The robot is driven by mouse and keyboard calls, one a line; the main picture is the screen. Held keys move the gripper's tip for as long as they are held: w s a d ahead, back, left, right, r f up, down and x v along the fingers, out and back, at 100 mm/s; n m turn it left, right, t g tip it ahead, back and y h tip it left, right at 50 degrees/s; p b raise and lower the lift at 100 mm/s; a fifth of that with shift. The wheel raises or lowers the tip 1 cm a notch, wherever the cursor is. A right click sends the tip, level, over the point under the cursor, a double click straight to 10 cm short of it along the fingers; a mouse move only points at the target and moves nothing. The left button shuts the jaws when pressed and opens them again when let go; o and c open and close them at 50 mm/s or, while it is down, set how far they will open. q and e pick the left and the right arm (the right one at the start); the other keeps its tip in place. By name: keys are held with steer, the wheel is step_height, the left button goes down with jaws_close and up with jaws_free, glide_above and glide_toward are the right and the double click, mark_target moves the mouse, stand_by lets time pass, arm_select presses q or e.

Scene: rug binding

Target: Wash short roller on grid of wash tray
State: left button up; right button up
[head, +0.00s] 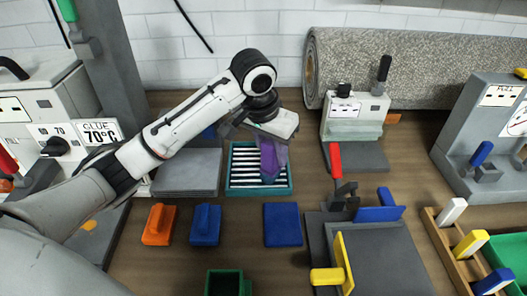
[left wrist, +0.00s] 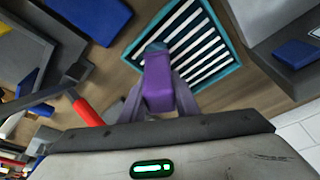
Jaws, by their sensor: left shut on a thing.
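The teal wash tray (head: 291,187) lies in the middle of the bench, with a grid of white bars over black inside it. It also shows in the left wrist view (left wrist: 237,52). My left gripper (head: 270,163) is over the tray, pointing down, and is shut on the purple short roller (head: 267,168). In the left wrist view the purple body (left wrist: 158,92) sits between the fingers, with a blue-grey end toward the grid. I cannot tell whether the roller touches the bars. My right gripper is not in view.
Left of the tray is a grey slab (head: 188,172). A rolled rug (head: 430,65) lies behind.

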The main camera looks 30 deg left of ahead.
arm_select(q)
steer(key=shift+w+d, duration=0.2)
steer(key=shift+d, duration=0.2)
steer(key=shift+r, duration=0.1)
steer(key=shift+r, duration=3.9)
